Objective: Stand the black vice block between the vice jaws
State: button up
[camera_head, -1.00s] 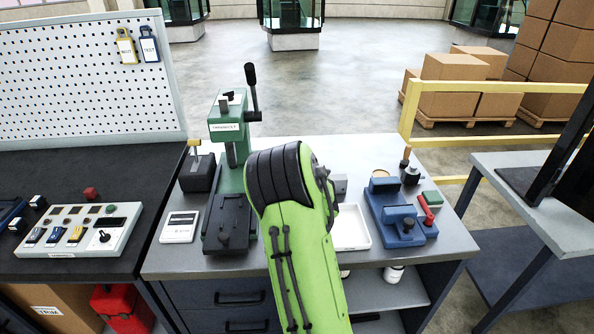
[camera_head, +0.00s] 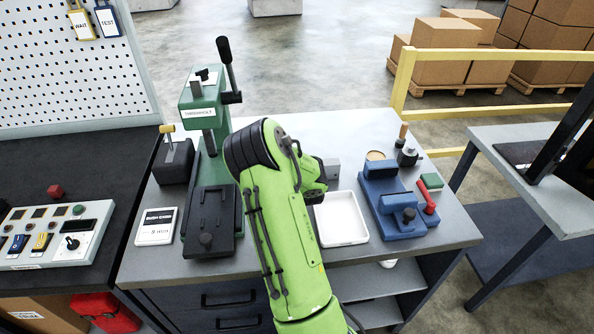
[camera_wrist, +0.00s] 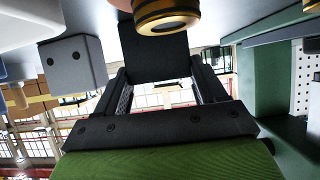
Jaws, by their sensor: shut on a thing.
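My gripper (camera_wrist: 160,72) shows in the wrist view with its two dark fingers closed on the sides of the black vice block (camera_wrist: 155,50), a flat dark square. In the head view my green arm hides the gripper's fingers and the block. The blue vice (camera_head: 385,203) stands on the grey bench to the right of my arm. Its two raised jaw blocks have a gap between them, and no block shows in it. My gripper is apart from the vice.
The green press (camera_head: 206,115) stands left of my arm, with a dark base plate. A white tray (camera_head: 341,240) lies between my arm and the vice. A red-handled tool (camera_head: 426,197) lies right of the vice. In the wrist view a brass-ringed cylinder (camera_wrist: 167,18) is close to the block.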

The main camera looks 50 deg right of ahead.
jog(key=o, duration=1.7)
